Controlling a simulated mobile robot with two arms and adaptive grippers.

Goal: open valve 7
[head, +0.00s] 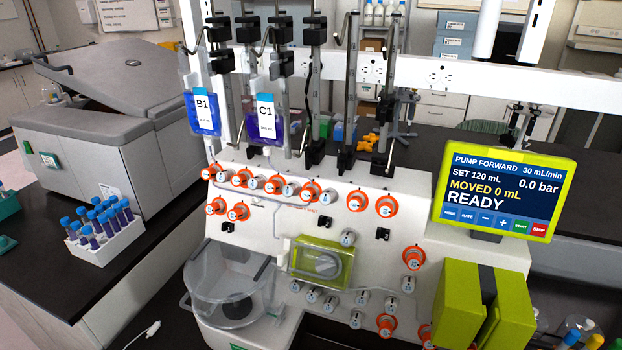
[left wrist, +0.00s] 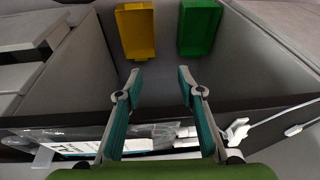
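The cell processor (head: 375,235) stands on the bench in the head view. Its white front carries several valve knobs with orange rings, including the upper row (head: 242,177), a pair at the upper right (head: 386,206) and one lower at the right (head: 413,257). Several small plain white knobs (head: 313,294) sit below. The valve numbers are too small to read, so I cannot tell which is valve 7. My left gripper (left wrist: 161,74) shows only in the left wrist view, open and empty, with its teal fingers apart. My right gripper is in no view.
Bags B1 (head: 204,113) and C1 (head: 265,118) hang above the front. A screen (head: 501,193) reads READY. Lime-green blocks (head: 459,305) stand at the lower right. A tube rack (head: 104,237) is at left. Yellow (left wrist: 135,32) and green (left wrist: 199,28) bins show in the left wrist view.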

